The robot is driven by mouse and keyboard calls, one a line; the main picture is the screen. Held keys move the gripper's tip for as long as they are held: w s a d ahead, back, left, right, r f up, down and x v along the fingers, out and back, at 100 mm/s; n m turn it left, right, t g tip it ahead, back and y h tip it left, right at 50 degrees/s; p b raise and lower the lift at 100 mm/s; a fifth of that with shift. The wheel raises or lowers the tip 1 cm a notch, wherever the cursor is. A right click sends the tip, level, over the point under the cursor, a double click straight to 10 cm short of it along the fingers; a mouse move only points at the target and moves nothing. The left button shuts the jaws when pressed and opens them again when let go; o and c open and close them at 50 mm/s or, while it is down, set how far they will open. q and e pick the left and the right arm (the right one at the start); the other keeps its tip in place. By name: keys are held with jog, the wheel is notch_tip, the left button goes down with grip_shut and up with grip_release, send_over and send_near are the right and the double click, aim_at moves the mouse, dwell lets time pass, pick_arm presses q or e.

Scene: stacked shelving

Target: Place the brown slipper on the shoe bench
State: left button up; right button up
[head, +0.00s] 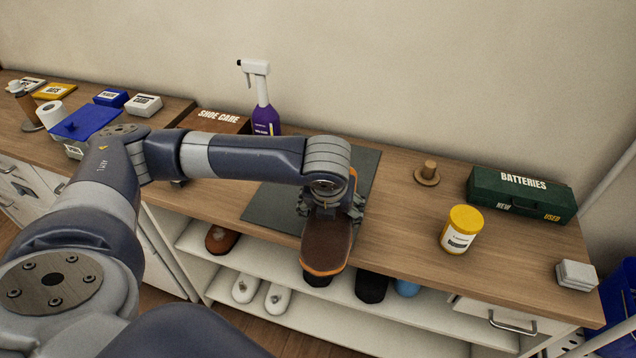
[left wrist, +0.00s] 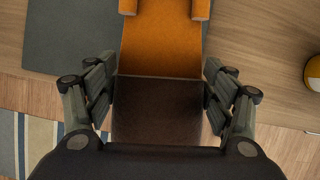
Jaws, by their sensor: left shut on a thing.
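A brown slipper with an orange edge (head: 326,246) is held in my left gripper (head: 335,207), sole side showing, over the front edge of the wooden counter (head: 400,212). In the left wrist view, its orange and dark brown surfaces (left wrist: 162,45) lie between the two fingers of my left gripper (left wrist: 160,100). The white shelves below the counter (head: 275,262) hold a red-brown shoe (head: 221,239), a pair of white shoes (head: 262,293), a black shoe (head: 371,287) and a blue one (head: 407,288). I cannot tell whether these shelves are the shoe bench. My right gripper is out of view.
A dark mat (head: 270,205) lies under my left arm. A purple spray bottle (head: 262,108) and shoe care box (head: 218,121) stand behind it.

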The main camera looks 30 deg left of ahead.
pick_arm(q)
jog(key=shift+w+a+r+m+h, duration=0.1)
jog(key=shift+w+r+m+h, duration=0.15)
jog(key=shift+m, duration=0.35)
jog(key=shift+w+a+r, duration=0.1)
jog(key=shift+w, duration=0.15)
jog(key=w+a, duration=0.1)
jog(key=w, duration=0.3)
jog(key=w+a+f+p, duration=0.1)
jog(key=w+a, duration=0.1)
jog(key=w, duration=0.3)
jog(key=w+a+p, duration=0.1)
jog(key=w+a, duration=0.1)
jog(key=w, duration=0.3)
jog(key=shift+w+a+f, duration=0.2)
jog(key=shift+w+f, duration=0.05)
notch_tip(320, 180, down, 4)
jog(key=shift+r+p, duration=0.2)
jog(key=shift+p, duration=0.25)
jog(key=o, duration=1.1)
jog(key=shift+o, duration=0.2)
jog(key=v, duration=1.2)
jog(key=shift+s+b, duration=0.1)
jog(key=shift+b, duration=0.25)
